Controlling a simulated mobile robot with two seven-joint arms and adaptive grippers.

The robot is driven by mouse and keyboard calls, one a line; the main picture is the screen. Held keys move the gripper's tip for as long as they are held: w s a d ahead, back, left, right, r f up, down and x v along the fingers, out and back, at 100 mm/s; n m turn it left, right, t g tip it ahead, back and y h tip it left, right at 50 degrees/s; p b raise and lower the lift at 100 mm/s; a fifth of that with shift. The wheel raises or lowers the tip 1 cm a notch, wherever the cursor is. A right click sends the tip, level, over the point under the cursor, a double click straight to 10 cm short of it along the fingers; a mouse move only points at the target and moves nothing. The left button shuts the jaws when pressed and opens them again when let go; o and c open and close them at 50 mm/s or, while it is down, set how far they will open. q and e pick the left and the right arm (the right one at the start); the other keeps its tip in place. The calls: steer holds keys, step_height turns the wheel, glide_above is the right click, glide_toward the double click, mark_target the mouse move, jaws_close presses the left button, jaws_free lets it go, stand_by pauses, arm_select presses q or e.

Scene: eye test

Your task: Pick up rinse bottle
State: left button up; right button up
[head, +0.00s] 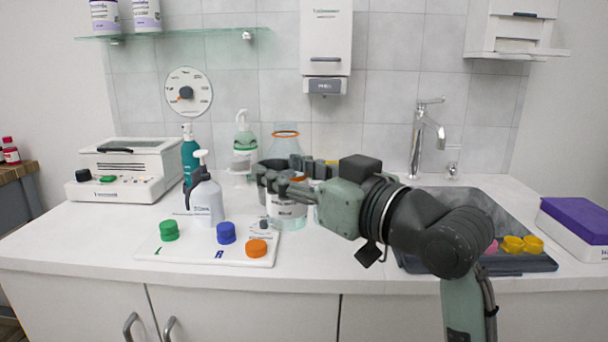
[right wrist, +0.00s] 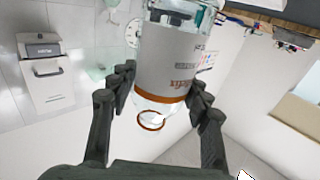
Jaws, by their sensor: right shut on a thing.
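My right gripper (head: 284,182) comes in from the right and is shut on a clear bottle (head: 287,222) with a pale label and an orange ring around its open mouth. The bottle looks upright; I cannot tell whether its base touches the counter. In the right wrist view the same bottle (right wrist: 178,60) sits between the two fingers (right wrist: 160,95). Its label is too blurred to read, so I cannot tell whether it is the rinse bottle. My left gripper is out of view.
A white mat (head: 190,252) with green, blue and orange caps lies in front. A white instrument (head: 130,165) stands at the left. A sink (head: 480,205) with a tap (head: 420,140) is at the right, beside a purple-lidded box (head: 580,220). A glass shelf (head: 180,33) hangs above.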

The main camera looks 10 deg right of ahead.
mark_target(267, 162)
steer(key=shift+s+a+r, duration=0.2)
steer(key=shift+a+r, duration=0.15)
steer(key=shift+a, duration=0.05)
steer(key=shift+s+a, duration=0.1)
steer(key=shift+a, duration=0.15)
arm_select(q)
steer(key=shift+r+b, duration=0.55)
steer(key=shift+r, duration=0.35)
arm_select(e)
steer(key=shift+s+a+r, duration=0.3)
steer(key=shift+a+r, duration=0.3)
steer(key=shift+a, duration=0.15)
